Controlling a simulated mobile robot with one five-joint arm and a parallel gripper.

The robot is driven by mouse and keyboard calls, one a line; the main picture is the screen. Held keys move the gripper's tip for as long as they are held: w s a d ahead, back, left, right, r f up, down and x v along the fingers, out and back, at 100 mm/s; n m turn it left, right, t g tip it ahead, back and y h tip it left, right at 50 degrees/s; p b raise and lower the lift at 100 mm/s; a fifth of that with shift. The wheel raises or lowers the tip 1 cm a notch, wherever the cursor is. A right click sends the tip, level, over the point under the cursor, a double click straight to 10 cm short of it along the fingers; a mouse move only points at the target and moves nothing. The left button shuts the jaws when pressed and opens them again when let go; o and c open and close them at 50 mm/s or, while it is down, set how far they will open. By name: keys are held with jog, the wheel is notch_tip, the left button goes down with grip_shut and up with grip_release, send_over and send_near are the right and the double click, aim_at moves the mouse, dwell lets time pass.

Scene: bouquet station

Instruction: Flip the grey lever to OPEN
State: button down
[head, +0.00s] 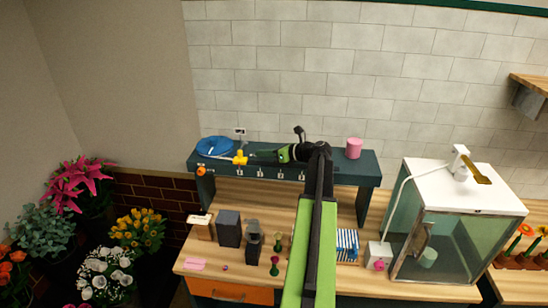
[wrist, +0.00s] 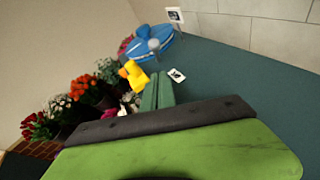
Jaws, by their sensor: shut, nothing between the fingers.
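My gripper (head: 254,156) reaches left along the top of the dark green shelf (head: 335,172), its fingers shut and empty. In the wrist view the green fingers (wrist: 158,80) are together, with a yellow fitting (wrist: 134,75) just beyond and left of their tips. The yellow fitting (head: 240,158) also shows in the head view. Beyond it lies a blue disc-like coil (wrist: 150,42) with a small grey rounded piece (wrist: 153,44) in front. I cannot tell whether this grey piece is the lever. No OPEN marking is legible.
A pink cylinder (head: 353,148) stands on the shelf's right part. Dark boxes (head: 229,228) and small vases stand on the wooden bench below. A glass case (head: 445,245) is at the right. Potted flowers (head: 105,270) fill the lower left. A small card (wrist: 176,75) lies near the fingertips.

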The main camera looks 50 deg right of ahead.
aim_at(246, 144)
jog(key=w, duration=0.1)
jog(key=w+r+p, duration=0.1)
jog(key=w+p, duration=0.1)
jog(key=shift+w+a+r, duration=0.1)
jog(key=shift+w+r, duration=0.15)
jog(key=shift+w, duration=0.35)
jog(key=shift+w+a+r+p, duration=0.2)
jog(key=shift+w+r+p, duration=0.1)
jog(key=shift+r+p, duration=0.2)
jog(key=shift+w+a+r+p, duration=0.45)
jog(key=shift+w+r+p, duration=0.2)
jog(key=shift+r+p, duration=0.2)
jog(key=shift+w+a+r, duration=0.3)
jog(key=shift+w+a, duration=0.15)
jog(key=shift+w, duration=0.25)
jog(key=shift+r+p, duration=0.15)
jog(key=shift+p, duration=0.25)
jog(key=shift+r+p, duration=0.7)
